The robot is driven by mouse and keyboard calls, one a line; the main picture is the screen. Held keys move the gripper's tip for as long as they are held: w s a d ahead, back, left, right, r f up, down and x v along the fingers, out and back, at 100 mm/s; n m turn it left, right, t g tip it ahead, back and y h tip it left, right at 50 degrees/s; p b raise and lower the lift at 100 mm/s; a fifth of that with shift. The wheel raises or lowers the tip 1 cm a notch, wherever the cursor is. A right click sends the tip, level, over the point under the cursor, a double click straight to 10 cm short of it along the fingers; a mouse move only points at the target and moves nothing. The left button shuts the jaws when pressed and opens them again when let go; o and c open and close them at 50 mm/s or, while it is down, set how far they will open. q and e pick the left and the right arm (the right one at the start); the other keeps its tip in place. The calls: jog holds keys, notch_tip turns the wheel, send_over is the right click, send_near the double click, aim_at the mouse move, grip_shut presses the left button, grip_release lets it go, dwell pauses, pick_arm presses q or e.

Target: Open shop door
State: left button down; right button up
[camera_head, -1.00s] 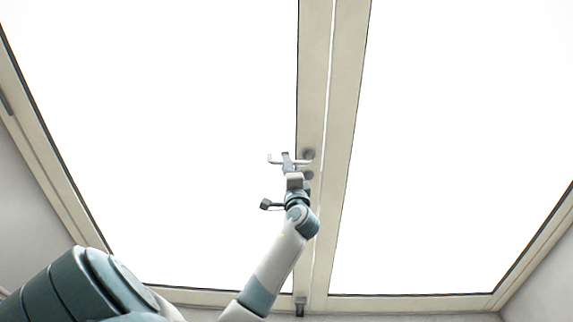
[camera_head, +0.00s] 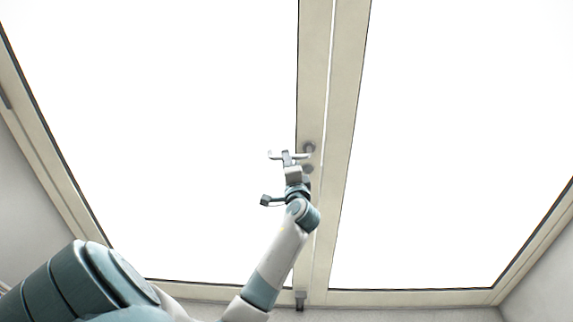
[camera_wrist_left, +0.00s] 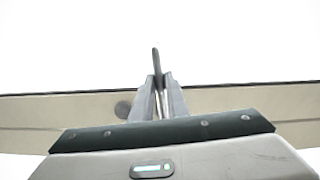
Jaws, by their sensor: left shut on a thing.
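A double glass door with pale beige frames fills the head view. The left leaf's inner frame (camera_head: 311,80) and the right leaf's inner frame (camera_head: 349,80) stand side by side with a narrow light line between them. A small metal lever handle (camera_head: 274,155) sits on the left leaf's inner frame and sticks out to the left. My left gripper (camera_head: 288,158) is shut on the handle. In the left wrist view the gripper's fingers (camera_wrist_left: 160,97) close around the handle's bar (camera_wrist_left: 155,58), which shows beyond the fingertips. My right gripper is out of view.
The glass panes are bright white, so nothing shows beyond them. A grey wall (camera_head: 28,200) stands at the left and another (camera_head: 548,270) at the lower right. A small dark fitting (camera_head: 300,301) sits at the bottom of the left leaf's inner frame.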

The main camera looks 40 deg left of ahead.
pick_arm(q)
jog(key=shift+w+d+f+n+h+b, duration=0.2)
jog(key=shift+f+n+b, duration=0.35)
jog(key=shift+n, duration=0.4)
jog(key=shift+w+d+f+n+h+b, duration=0.1)
jog(key=shift+f+n+h+b, duration=0.1)
jog(key=shift+f+n+b, duration=0.6)
jog(key=shift+w+d+f+n+h+b, duration=0.1)
jog(key=shift+d+f+n+h+b, duration=0.15)
jog(key=shift+n, duration=0.9)
jog(key=shift+a, duration=0.15)
